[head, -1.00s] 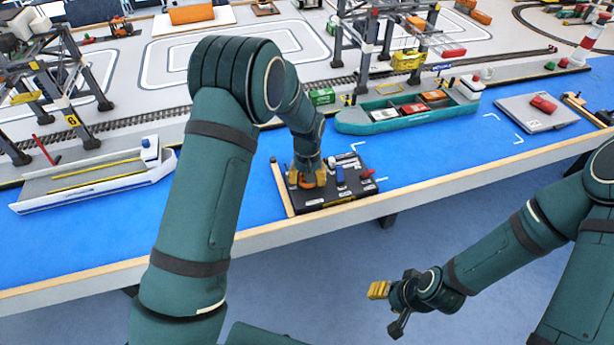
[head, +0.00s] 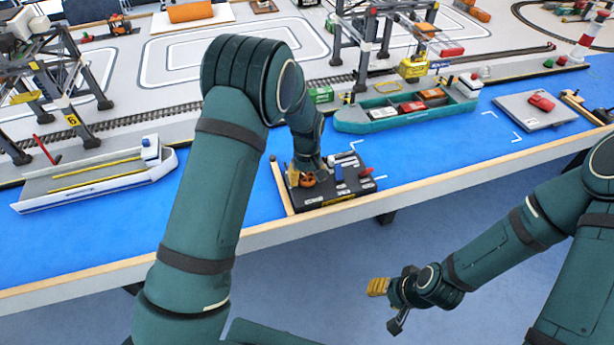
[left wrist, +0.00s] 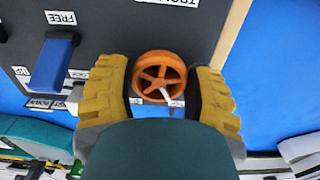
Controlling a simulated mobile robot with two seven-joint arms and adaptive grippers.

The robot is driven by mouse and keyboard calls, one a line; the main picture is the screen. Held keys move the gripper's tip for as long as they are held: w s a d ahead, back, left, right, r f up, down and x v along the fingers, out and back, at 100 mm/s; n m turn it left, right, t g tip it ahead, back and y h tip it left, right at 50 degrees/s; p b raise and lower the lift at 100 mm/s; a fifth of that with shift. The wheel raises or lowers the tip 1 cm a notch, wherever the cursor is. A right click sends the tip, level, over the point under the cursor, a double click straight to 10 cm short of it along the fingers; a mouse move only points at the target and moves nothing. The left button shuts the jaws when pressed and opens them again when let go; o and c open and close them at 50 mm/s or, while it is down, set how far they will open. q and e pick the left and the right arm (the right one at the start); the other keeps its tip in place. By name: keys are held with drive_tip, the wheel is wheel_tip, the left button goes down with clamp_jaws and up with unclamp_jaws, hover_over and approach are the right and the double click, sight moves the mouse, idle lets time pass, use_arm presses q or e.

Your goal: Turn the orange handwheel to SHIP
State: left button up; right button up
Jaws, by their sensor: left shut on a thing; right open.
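The orange handwheel (left wrist: 159,66) is a small spoked wheel on the black control panel (left wrist: 120,25), with a white pointer towards the lower right in the left wrist view. My left gripper (left wrist: 160,92) has its yellow-padded fingers on both sides of the wheel and is shut on it. In the head view, the left gripper (head: 305,178) is low over the panel's left part, and the orange wheel (head: 308,181) is partly hidden by it. The SHIP label cannot be made out. My right gripper (head: 388,306) is open and empty, in front of the table.
A blue lever (left wrist: 54,62) stands beside the wheel, near a FREE label. A red lever (head: 366,173) is at the panel's right. A white-and-blue barge (head: 95,181) lies left.

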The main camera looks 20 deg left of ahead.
sight(307, 177)
use_arm(q)
drive_tip(key=shift+f, duration=0.1)
drive_tip(key=o, duration=1.2)
wheel_tip(307, 177, up, 12)
